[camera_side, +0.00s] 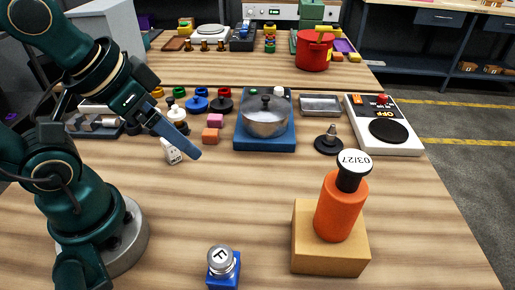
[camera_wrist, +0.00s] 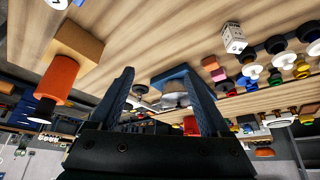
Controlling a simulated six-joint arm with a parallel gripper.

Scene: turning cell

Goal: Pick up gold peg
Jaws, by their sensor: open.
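I cannot single out a gold peg with certainty. Several small brass-coloured pegs (camera_side: 204,45) stand in a row at the back of the scene in the side view, too small to tell apart well. My gripper (camera_side: 194,151) points down and to the right above the left part of the table, far in front of those pegs. In the wrist view my gripper (camera_wrist: 159,73) shows two dark blue fingers spread apart with nothing held between them.
A pot (camera_side: 265,119) sits on a blue base mid-table, with coloured pegs and blocks (camera_side: 213,119) to its left. An orange bottle (camera_side: 341,207) stands on a wooden block (camera_side: 330,262) at front right. A white dotted block (camera_side: 171,152) lies near my fingers.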

